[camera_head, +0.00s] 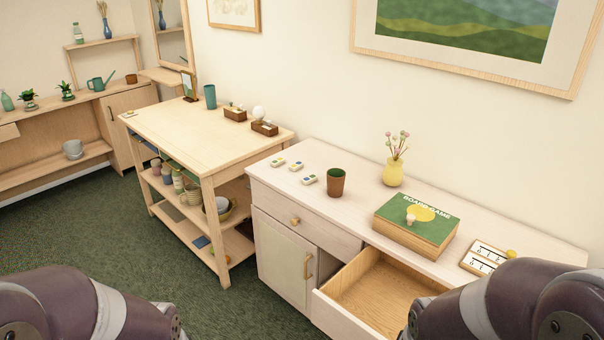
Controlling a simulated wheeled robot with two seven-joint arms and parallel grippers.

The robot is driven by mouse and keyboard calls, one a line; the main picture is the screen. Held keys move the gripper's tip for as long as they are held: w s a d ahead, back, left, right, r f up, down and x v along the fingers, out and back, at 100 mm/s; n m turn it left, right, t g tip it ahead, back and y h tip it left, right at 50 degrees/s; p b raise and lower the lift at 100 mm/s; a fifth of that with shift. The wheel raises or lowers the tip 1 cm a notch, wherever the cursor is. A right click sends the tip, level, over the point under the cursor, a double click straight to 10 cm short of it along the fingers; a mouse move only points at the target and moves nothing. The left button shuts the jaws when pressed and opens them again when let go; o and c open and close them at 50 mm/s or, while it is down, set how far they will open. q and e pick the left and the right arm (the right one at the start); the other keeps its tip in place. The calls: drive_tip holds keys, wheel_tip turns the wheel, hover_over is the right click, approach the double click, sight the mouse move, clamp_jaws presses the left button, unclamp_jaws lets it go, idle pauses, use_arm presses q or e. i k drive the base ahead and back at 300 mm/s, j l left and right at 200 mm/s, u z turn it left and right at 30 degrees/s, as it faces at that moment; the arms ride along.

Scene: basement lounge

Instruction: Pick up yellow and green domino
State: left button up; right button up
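Three small white dominoes lie on the left end of the pale cabinet top: one at the left (277,162), one in the middle (296,166) and one nearer the front (309,179). They carry small coloured marks, with blue and yellow among them. They are too small for me to tell which is the yellow and green one. Parts of my two arms show at the lower left and lower right corners. Neither gripper is in view.
A brown cup (336,183) stands just right of the dominoes. Further right are a yellow vase (394,171), a green board game box (417,215) and a white score board (484,258). An open drawer (376,291) juts out in front. A wooden shelf table (200,135) stands left.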

sight(278, 161)
drive_tip(key=z, duration=0.35)
drive_tip(key=i+j+z, duration=1.05)
drive_tip(key=j+z, duration=0.2)
drive_tip(key=i+j, duration=0.15)
drive_tip(key=j, duration=0.25)
drive_tip(key=i+j, duration=0.15)
drive_tip(key=j, duration=0.25)
drive_tip(key=i+j, duration=0.15)
drive_tip(key=j, duration=0.25)
drive_tip(key=i+j+z, duration=0.1)
drive_tip(key=j, duration=0.3)
drive_tip(key=i+j, duration=0.15)
drive_tip(key=j, duration=0.25)
